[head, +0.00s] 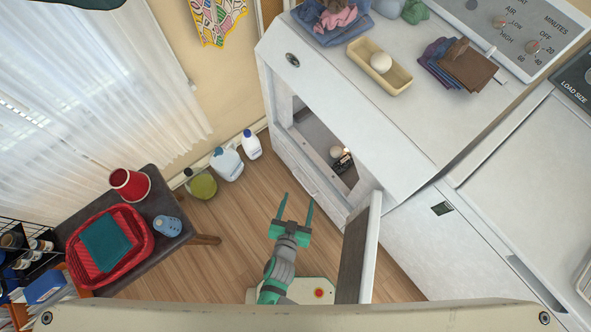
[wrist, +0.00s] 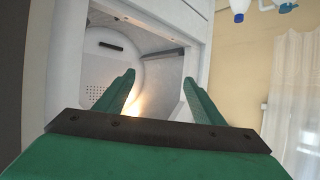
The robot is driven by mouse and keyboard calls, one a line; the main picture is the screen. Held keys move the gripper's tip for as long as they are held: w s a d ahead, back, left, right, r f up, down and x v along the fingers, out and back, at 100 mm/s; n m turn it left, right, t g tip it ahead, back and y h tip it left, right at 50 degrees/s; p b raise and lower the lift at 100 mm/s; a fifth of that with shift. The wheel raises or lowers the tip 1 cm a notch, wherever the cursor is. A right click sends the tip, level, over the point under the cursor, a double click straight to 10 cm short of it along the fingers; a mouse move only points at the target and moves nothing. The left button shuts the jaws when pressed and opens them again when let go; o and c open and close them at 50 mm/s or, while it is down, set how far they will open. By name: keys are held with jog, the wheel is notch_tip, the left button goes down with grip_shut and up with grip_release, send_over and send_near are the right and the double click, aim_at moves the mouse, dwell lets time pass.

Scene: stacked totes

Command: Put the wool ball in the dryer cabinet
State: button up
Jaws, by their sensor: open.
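My gripper (head: 296,198) is open and empty, low in front of the opening. In the wrist view, my gripper (wrist: 158,84) points at the cabinet interior (wrist: 150,70), where a warm light glows.
Folded cloths (head: 460,65) lie right of the tray, and more cloths lie behind it. A second white machine (head: 525,190) stands at right. Bottles (head: 226,163) line the wall at left. A dark stool (head: 185,235) carries a red basket (head: 145,238). Wooden floor between is clear.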

jog(key=s+r+n+t+y, duration=0.1)
jog(key=s+r, duration=0.6)
jog(key=r, duration=0.5)
jog(key=s+r+n+t+y, duration=0.1)
jog(key=s+r+n+y, duration=0.1)
jog(key=s+r, duration=0.5)
notch_tip(320, 180, up, 6)
jog(key=shift+s+a+r+t, duration=0.1)
jog(key=shift+s+a+t, duration=0.1)
jog(key=shift+a+t, duration=0.2)
